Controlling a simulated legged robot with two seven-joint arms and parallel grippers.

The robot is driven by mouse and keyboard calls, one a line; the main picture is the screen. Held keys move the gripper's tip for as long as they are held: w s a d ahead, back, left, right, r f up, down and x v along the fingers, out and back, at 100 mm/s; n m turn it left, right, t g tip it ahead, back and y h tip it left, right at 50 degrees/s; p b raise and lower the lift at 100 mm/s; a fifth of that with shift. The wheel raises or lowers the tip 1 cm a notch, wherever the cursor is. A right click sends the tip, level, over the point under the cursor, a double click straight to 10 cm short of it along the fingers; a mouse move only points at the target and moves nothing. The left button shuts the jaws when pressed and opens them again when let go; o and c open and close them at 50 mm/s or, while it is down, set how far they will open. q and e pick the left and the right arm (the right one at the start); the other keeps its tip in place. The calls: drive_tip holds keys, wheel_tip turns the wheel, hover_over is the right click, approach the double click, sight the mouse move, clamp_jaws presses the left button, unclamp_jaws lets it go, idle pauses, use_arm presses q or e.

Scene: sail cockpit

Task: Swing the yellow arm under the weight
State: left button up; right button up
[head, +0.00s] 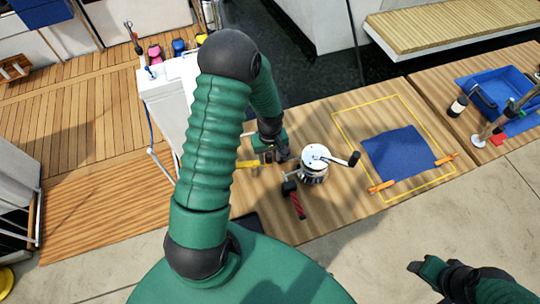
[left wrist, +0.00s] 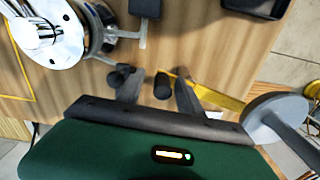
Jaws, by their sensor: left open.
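The yellow arm (left wrist: 218,98) shows in the left wrist view as a flat strip running right from beside my left gripper (left wrist: 157,92). It also shows in the head view (head: 248,163), just left of the gripper and partly hidden by my arm. My left gripper is open, with a short black knob (left wrist: 162,86) between its fingers. I cannot tell whether the fingers touch it. I cannot make out the weight for sure; a grey disc with a rod (left wrist: 272,118) stands right of the gripper. My right gripper (head: 419,269) is at the lower right, apart from the bench, its jaws unclear.
A chrome winch (head: 314,160) with a crank handle stands close right of my left gripper. A red-handled tool (head: 297,204) lies in front of it. A blue cloth (head: 400,152) lies inside a yellow outline. A blue tray (head: 500,92) sits at the far right.

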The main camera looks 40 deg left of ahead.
use_arm(q)
drive_tip(key=shift+a, duration=0.15)
drive_tip(key=shift+s+a, duration=0.15)
drive_tip(key=shift+a, duration=0.05)
drive_tip(key=c, duration=0.5)
drive_tip(key=shift+d, duration=0.15)
clamp_jaws()
idle(0.4)
